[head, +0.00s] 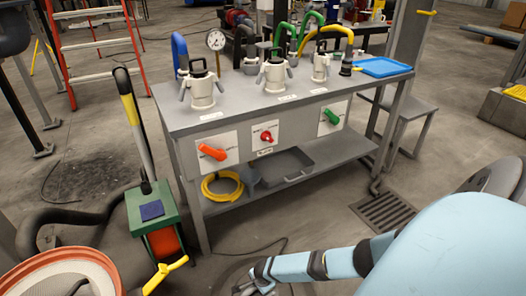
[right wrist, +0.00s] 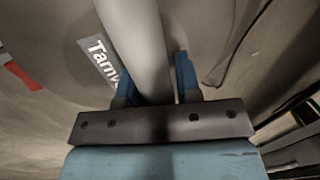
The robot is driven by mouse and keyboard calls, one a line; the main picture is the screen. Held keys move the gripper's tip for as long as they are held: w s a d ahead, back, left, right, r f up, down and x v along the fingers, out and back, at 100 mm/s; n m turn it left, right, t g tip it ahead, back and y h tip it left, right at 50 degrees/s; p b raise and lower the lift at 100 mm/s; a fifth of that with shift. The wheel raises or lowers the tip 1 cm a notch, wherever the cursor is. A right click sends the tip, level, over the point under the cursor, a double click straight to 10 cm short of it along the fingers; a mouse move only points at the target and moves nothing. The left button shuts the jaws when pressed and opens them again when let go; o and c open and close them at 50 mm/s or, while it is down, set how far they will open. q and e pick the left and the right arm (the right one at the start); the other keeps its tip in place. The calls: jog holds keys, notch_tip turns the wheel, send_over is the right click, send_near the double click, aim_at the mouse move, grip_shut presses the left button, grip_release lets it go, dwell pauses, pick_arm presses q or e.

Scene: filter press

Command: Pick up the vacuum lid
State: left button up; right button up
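I cannot surely identify the vacuum lid. A grey rounded surface with a white label (right wrist: 98,58), its lettering partly cut off, lies below my right gripper in the right wrist view. A thick pale grey bar (right wrist: 138,40) passes between the two blue fingers of my right gripper (right wrist: 158,80). The fingers stand apart, with a narrow gap on the bar's right side; contact on its left is unclear. In the head view the right gripper (head: 250,286) is low at the bottom edge, in front of the bench. My left gripper is out of view.
A grey bench (head: 245,110) with several white filter housings, valves and hoses stands ahead. An orange-rimmed round container (head: 62,262) and a green box (head: 153,215) with a long handle stand left. A floor grate (head: 384,212) lies right. Open floor lies before the bench.

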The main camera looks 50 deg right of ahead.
grip_shut()
jog(key=shift+w+r, duration=0.1)
jog(key=shift+r, duration=0.15)
